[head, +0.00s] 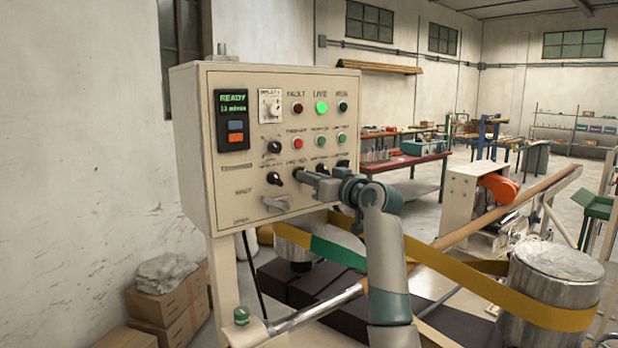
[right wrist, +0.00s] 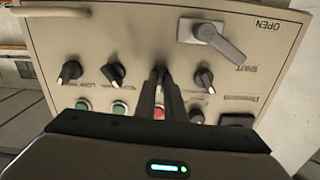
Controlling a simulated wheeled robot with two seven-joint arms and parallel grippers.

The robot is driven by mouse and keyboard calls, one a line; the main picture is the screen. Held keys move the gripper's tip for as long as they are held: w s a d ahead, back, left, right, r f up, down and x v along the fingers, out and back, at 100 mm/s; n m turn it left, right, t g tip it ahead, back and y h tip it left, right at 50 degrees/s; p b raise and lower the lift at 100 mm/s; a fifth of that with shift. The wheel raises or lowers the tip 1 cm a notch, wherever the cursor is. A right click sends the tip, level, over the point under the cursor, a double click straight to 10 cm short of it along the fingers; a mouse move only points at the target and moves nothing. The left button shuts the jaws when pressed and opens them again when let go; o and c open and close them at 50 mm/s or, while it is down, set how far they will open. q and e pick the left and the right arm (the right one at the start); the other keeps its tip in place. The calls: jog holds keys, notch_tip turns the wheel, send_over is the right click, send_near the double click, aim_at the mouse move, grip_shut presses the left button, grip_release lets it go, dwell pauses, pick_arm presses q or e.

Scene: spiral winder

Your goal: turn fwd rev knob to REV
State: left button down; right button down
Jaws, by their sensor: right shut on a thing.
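A beige control panel (head: 220,170) on a post carries several black knobs, buttons and lamps. My right gripper (head: 301,175) reaches in from the right, its fingers at the second knob from the left in the lower knob row. In the right wrist view, which shows the panel upside down, the gripper (right wrist: 161,82) is shut on this knob, directly by the red button (right wrist: 159,112). The fingers hide most of the knob, so its pointing direction cannot be told. Its label is not readable, nor is any FWD or REV marking. My left gripper is not in view.
A black knob (right wrist: 204,79) sits on one side of the gripped one, another (right wrist: 113,75) on the other. A grey lever handle (right wrist: 213,38) marked OPEN and SHUT juts out nearby. The display (head: 232,103) reads READY. A metal drum with a yellow belt (head: 480,285) stands right.

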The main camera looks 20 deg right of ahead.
jog(key=m+p, duration=0.2)
jog(key=m, duration=0.4)
jog(key=shift+f, duration=0.1)
dwell(0.5)
jog(key=c, duration=1.8)
grip_release()
jog(key=shift+c, duration=0.2)
jog(key=shift+s, duration=0.1)
jog(key=b+v, duration=0.7)
jog(key=v, duration=1)
